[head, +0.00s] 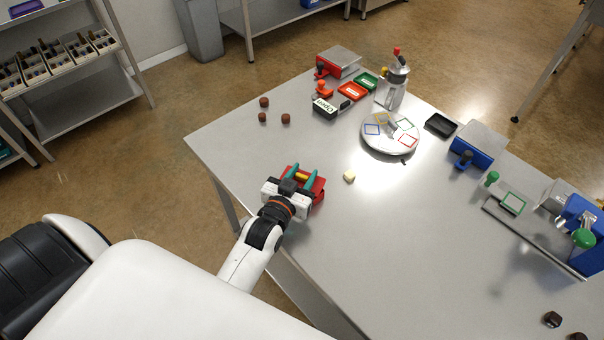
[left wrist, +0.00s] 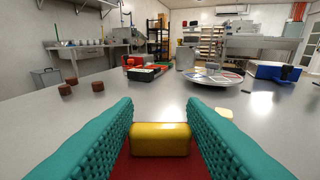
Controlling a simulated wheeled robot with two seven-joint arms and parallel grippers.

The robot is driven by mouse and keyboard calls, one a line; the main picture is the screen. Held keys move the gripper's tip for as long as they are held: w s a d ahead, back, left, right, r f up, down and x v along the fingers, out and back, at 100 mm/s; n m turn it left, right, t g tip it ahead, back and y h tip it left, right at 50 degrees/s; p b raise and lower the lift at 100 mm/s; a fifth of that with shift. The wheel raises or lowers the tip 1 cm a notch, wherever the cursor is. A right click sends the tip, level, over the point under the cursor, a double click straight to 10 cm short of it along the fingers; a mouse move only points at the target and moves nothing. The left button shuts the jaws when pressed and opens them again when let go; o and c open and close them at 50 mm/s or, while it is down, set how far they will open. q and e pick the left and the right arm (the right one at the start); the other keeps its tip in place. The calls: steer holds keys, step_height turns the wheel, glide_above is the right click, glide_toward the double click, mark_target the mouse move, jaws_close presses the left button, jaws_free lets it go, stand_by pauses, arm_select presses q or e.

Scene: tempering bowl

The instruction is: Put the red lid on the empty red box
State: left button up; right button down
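My left gripper (head: 301,178) is over the near left part of the table, its teal fingers on either side of a yellow handle (head: 301,176). In the left wrist view the yellow handle (left wrist: 160,139) fills the gap between the fingers. It sits on a flat red piece (left wrist: 160,168), which looks like the red lid (head: 318,188). The gripper hides much of this red piece, and I cannot tell whether anything is beneath it. A shallow red tray-like piece (head: 352,91) with a pale centre lies at the back; I cannot tell whether it is the red box. My right gripper is out of view.
Several brown pieces (head: 286,118) lie at the back left. The front middle is clear.

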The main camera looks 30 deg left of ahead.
arm_select(q)
steer(key=o, duration=0.4)
steer(key=shift+c, duration=0.2)
steer(key=shift+s, duration=0.1)
steer(key=s, duration=0.4)
steer(key=s+r, duration=0.1)
steer(key=s, duration=0.2)
steer(key=s+b, duration=0.1)
steer(key=s, duration=0.3)
steer(key=shift+s+d+r, duration=0.35)
steer(key=shift+r, duration=0.05)
steer(key=shift+s, duration=0.1)
